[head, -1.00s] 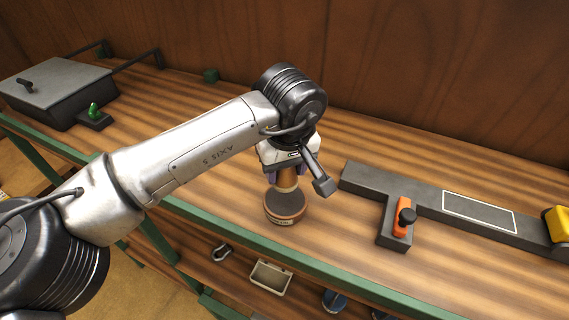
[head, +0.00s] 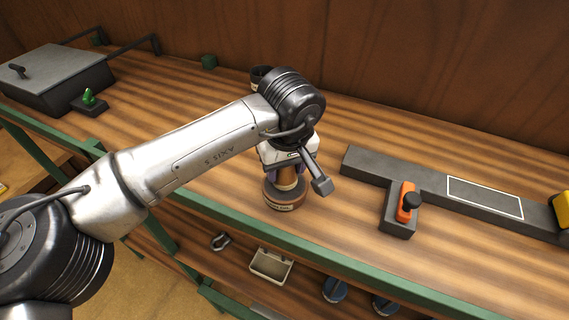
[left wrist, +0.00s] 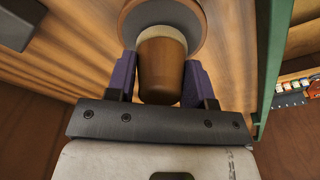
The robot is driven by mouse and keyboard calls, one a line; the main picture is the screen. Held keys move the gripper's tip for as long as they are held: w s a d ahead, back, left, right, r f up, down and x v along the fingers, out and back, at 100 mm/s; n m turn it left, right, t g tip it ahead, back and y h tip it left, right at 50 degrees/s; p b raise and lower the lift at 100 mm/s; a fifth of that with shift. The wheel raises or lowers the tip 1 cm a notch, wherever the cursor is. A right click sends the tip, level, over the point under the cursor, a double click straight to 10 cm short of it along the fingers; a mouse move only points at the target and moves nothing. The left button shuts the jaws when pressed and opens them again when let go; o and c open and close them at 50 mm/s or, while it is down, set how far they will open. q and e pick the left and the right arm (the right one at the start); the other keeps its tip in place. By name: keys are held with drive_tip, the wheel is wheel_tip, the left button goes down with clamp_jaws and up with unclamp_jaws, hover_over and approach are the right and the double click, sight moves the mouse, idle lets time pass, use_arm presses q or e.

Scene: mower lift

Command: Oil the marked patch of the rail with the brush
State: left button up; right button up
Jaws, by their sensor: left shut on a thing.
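My left gripper (head: 287,175) points down over the wooden bench and is shut on an upright brown wooden handle, which I take for the brush. In the left wrist view, the purple fingers (left wrist: 166,84) sit on both sides of this brush handle (left wrist: 162,70). A pale collar joins the handle to a round brown base or pot (head: 284,197) with a label, on the bench. Any bristles are hidden. The rail (head: 368,164) is a dark grey bar to the right. Its marked patch (head: 485,198) is a white-outlined rectangle. My right gripper is out of view.
A yellow part (head: 562,208) is at the right edge. A dark cup (head: 259,77) stands behind my wrist. A grey lidded box (head: 55,75) is far left. Bench edge is green (head: 330,262).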

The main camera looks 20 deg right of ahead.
use_arm(q)
drive_tip(key=shift+f+b, duration=0.3)
drive_tip(key=shift+f, duration=0.1)
idle(0.7)
drive_tip(key=shift+f, duration=0.15)
idle(0.8)
idle(0.5)
drive_tip(key=shift+r+p, duration=1.4)
drive_tip(key=shift+r, duration=1.2)
drive_tip(key=shift+r+p, duration=0.6)
drive_tip(key=shift+r, duration=0.4)
